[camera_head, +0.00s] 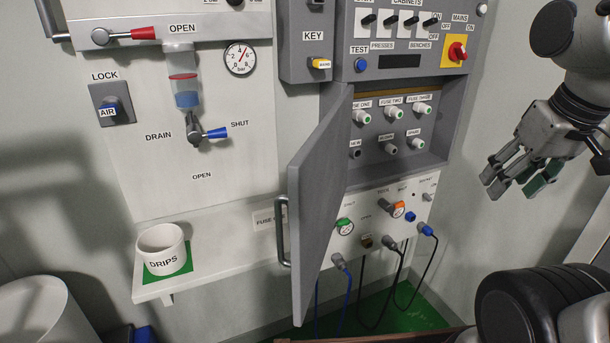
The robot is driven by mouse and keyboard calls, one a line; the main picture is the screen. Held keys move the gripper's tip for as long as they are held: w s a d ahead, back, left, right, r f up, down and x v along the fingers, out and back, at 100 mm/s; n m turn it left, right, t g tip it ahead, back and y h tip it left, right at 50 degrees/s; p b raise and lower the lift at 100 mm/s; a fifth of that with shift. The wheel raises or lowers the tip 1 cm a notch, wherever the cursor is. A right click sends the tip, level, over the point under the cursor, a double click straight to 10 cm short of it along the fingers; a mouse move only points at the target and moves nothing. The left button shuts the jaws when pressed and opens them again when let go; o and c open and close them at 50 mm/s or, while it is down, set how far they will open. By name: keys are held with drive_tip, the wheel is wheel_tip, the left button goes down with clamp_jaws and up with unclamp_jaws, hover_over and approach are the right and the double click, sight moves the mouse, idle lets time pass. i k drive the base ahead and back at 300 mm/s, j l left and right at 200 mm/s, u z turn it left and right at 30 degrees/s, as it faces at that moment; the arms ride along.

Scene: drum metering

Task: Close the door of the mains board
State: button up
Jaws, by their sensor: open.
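The mains board (452,100) is a grey cabinet in the upper right middle, with a red rotary MAINS switch (457,52) on a yellow plate. Its grey door (318,215) stands wide open, swung out toward me from the left side of the opening. A metal bar handle (282,232) is on the door's left edge. Inside the opening are several fuse holders (392,112) with labels. My gripper (511,190) is open and empty, right of the cabinet and well apart from the door and handle.
A white panel below the cabinet carries plugs and hanging cables (392,275). A shelf at left holds a white DRIPS cup (162,248) on a green mat. A gauge (240,58), a filter bowl (186,90) and a blue-handled valve (209,133) are on the left panel.

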sight(318, 174)
drive_tip(key=j+z, duration=0.15)
drive_tip(key=j, duration=0.45)
drive_tip(key=k+j+z, duration=0.15)
drive_tip(key=j, duration=0.45)
drive_tip(key=k+l+u, duration=0.1)
drive_tip(key=k+u, duration=0.3)
drive_tip(key=k, duration=0.55)
